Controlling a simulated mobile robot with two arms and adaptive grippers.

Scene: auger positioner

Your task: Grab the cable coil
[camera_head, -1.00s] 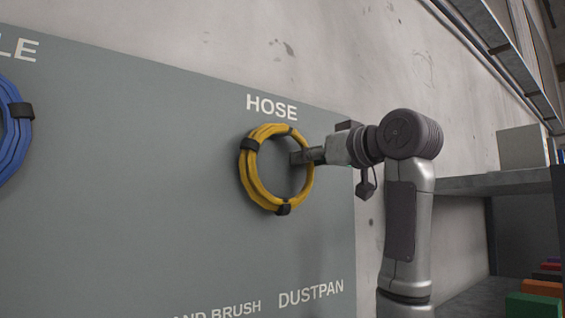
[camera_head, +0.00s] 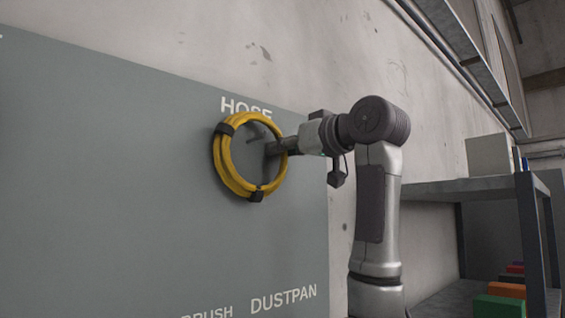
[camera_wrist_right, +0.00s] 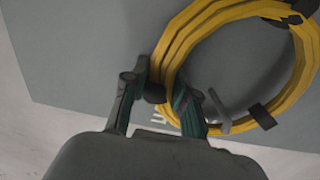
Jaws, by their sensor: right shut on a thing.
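A yellow coil (camera_head: 219,160) with black straps is in front of the grey board, and its top edge covers the lower part of the HOSE label. My right gripper (camera_head: 273,148) is shut on the right side of the coil's ring. The right wrist view shows the coil (camera_wrist_right: 290,105) passing between the two fingers of my right gripper (camera_wrist_right: 160,92). A small grey hook (camera_head: 262,134) shows inside the ring; I cannot tell whether the coil touches it. My left gripper is not in view.
The grey board (camera_head: 100,200) fills the left and carries a DUSTPAN label (camera_head: 283,298) low down. A shelf (camera_head: 470,187) with a white box (camera_head: 489,154) on it stands at the right. Several coloured boxes (camera_head: 500,306) lie on a lower level.

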